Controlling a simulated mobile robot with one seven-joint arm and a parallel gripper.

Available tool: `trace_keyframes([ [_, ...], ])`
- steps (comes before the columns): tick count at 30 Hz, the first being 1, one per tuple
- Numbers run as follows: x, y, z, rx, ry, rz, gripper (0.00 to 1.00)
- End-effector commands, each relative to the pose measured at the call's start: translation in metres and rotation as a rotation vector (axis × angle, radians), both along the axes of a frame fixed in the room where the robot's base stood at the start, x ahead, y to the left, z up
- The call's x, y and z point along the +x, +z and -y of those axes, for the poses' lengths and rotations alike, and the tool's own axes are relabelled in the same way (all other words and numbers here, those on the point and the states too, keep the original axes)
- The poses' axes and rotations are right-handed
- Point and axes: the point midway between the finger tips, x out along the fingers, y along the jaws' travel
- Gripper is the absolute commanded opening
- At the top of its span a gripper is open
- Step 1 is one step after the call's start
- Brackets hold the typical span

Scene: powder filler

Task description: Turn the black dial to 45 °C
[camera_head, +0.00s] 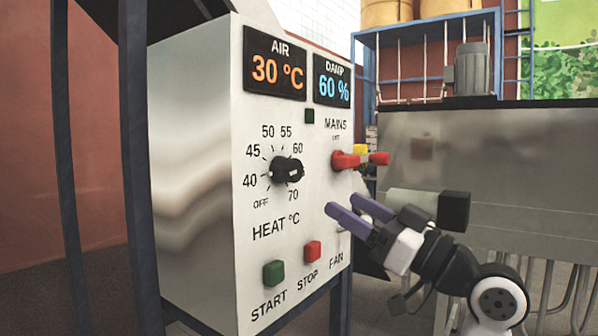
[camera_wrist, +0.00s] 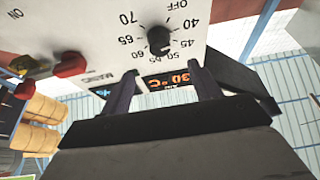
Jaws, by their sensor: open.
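The black dial (camera_head: 287,169) is on the white control panel, inside a ring of marks from OFF through 40, 45, 50, 55 and 60 to 70. A white mark shows on its right side, but I cannot tell exactly which number it points to. The dial also shows at the top centre of the wrist view (camera_wrist: 160,41). My gripper (camera_head: 345,206) is open and empty, to the lower right of the dial in the head view and apart from it. In the wrist view its two fingers (camera_wrist: 164,72) stand wide apart below the dial.
The AIR display (camera_head: 276,66) reads 30 °C and the DAMP display (camera_head: 333,84) reads 60 %. A red MAINS switch (camera_head: 345,160) sticks out right of the dial. A green START button (camera_head: 274,273) and red STOP button (camera_head: 313,251) sit below. A metal cabinet (camera_head: 500,170) stands right.

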Motion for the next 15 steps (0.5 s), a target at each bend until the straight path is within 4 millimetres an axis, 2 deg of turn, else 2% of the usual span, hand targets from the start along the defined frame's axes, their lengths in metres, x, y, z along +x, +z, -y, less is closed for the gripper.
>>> trace_keyframes([
  [1, 0.006, 0.007, -0.009, -0.002, 0.004, -0.001, 0.62],
  [9, 0.037, 0.03, -0.053, -0.001, 0.003, 0.0, 0.62],
  [15, 0.054, 0.04, -0.075, -0.001, 0.001, 0.0, 0.62],
])
